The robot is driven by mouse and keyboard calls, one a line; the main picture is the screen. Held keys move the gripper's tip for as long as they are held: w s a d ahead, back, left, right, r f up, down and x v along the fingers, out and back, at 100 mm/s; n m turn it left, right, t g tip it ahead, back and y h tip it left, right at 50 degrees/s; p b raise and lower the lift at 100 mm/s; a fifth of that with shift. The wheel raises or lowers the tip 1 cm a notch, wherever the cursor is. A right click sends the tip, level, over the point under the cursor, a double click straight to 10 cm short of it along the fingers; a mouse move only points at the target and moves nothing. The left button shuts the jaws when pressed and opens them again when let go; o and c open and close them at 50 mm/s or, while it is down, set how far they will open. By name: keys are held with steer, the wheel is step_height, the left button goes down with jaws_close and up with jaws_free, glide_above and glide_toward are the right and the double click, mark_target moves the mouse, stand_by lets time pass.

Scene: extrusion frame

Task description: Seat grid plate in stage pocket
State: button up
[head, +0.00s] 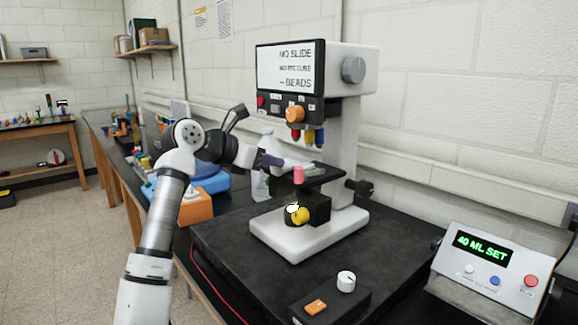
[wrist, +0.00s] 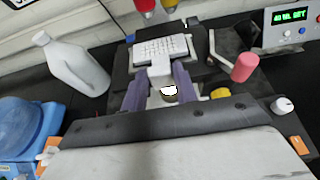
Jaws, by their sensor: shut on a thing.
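The white grid plate (wrist: 162,48), with rows of small squares on its top, is held out in front of my gripper (wrist: 160,78) in the wrist view. The two purple fingers are shut on its plain near end. The plate lies over the black stage (wrist: 203,45) of the microscope-like instrument. In the head view my gripper (head: 279,162) reaches the stage (head: 322,180) from the left, and the plate (head: 312,168) shows only as a thin pale strip. I cannot tell whether the plate touches the stage or is seated; the pocket is hidden under it.
A pink knob (wrist: 243,67) stands up at the stage's near right. Coloured objectives (head: 309,136) hang above the stage. A white jug (wrist: 72,62) and a blue device (wrist: 28,128) are at the left. A control box (head: 490,262) stands at the right.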

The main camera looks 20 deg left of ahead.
steer(key=shift+c, duration=0.9)
steer(key=shift+r, duration=0.2)
